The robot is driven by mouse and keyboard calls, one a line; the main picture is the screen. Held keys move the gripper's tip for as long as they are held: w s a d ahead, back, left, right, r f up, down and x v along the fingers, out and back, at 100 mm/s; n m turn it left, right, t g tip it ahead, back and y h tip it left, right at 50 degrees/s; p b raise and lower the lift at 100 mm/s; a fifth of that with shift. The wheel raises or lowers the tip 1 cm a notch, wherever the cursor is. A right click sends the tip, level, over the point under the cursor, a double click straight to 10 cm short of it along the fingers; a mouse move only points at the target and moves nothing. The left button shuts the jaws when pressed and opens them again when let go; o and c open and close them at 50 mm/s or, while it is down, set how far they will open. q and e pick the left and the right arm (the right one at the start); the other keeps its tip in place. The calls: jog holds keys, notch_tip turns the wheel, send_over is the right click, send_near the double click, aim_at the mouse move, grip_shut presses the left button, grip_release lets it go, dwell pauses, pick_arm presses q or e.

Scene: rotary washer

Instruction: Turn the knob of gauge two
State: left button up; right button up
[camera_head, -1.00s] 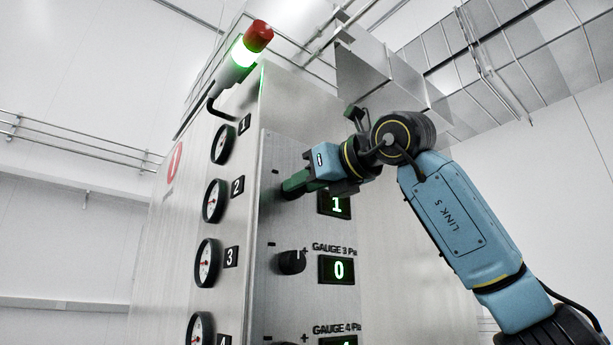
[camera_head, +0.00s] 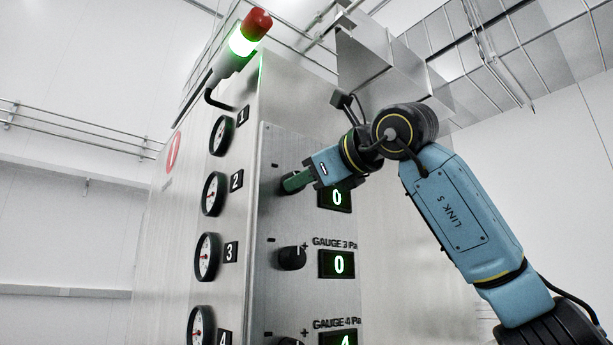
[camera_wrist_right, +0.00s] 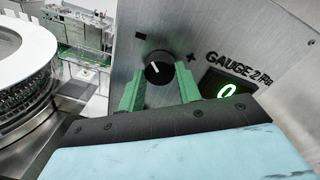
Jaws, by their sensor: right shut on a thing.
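The black knob of gauge two (camera_wrist_right: 158,70) is on the steel panel in the right wrist view, with minus and plus marks beside it. Its white line points up and slightly left. The green fingers of my right gripper (camera_wrist_right: 158,80) stand on both sides of the knob, shut on it. In the head view my right gripper (camera_head: 290,184) reaches the panel from the right and mostly hides this knob. The gauge two display (camera_wrist_right: 228,91) reads 0 in green; it also shows in the head view (camera_head: 336,197), partly behind the gripper. My left gripper is out of view.
Below are the gauge three knob (camera_head: 291,258) and its display (camera_head: 338,265) reading 0, then gauge four's controls at the bottom edge. Several round dials line the left face, dial two (camera_head: 213,194) among them. A signal lamp (camera_head: 243,40) glows green above.

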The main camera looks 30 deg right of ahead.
jog(key=o, duration=1)
jog(key=s+d+b, duration=0.1)
jog(key=s+b, duration=0.2)
jog(key=s, duration=1)
jog(key=shift+s+d+r+b, duration=0.2)
jog(key=shift+d+r+b, duration=0.1)
jog(key=shift+d+b, duration=0.05)
